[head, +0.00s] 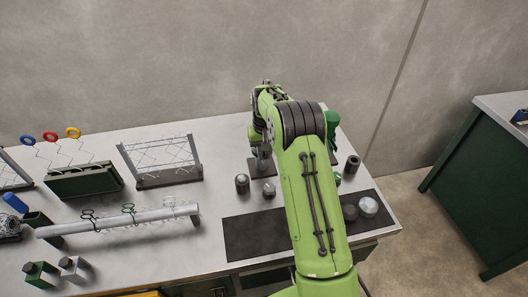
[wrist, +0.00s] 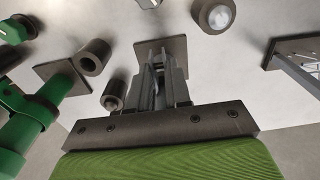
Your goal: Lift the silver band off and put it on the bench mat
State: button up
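I cannot pick out the silver band for certain; it may be hidden at my gripper. My gripper (wrist: 159,72) points down over a square dark base plate (wrist: 176,46) in the wrist view. Grey upright metal shows between and around its fingers, and I cannot tell finger from post there. In the head view my gripper (head: 264,157) is at the same plate (head: 255,169), partly behind my arm. The bench mat (head: 255,238) is a dark rectangle at the front right of the bench, partly covered by my arm.
Dark cylinders (head: 242,184) stand left of my gripper. A round silver piece (head: 368,206) and a dark one (head: 350,212) are on the mat's right part. A green fixture (head: 331,135) stands behind right. A wire rack (head: 163,160) and a long tube (head: 120,220) are left.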

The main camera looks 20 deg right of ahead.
aim_at(265, 155)
notch_tip(265, 155, up, 13)
jog(key=p, duration=1)
jog(key=shift+r, duration=0.15)
grip_shut()
jog(key=shift+f, duration=0.25)
